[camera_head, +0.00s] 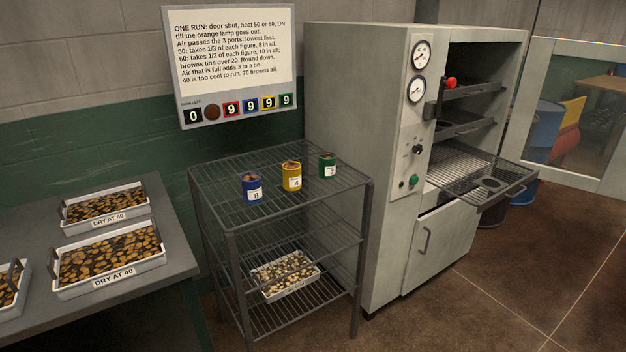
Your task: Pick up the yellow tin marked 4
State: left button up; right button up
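The yellow tin (291,177) marked 4 stands upright on the top shelf of a wire rack (225,171). It is filled with something brown. A blue tin (252,189) with a label that looks like 6 or 8 stands to its left. A green tin (327,166) with a label too small to read surely stands to its right, farther back. The tins stand apart from each other. Neither of my grippers shows in the head view.
A grey drying cabinet (352,100) stands right of the rack, its glazed door (538,110) open and a wire shelf (470,175) pulled out. A table (170,235) at left holds trays marked DRY AT 60 (108,222) and DRY AT 40 (112,279). A notice (232,50) hangs behind.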

aim_at(291, 171)
jog(key=i+j+z, duration=0.15)
jog(key=i+j, duration=0.4)
jog(key=i+j+z, duration=0.2)
jog(key=i+j, duration=0.35)
jog(key=j, duration=0.05)
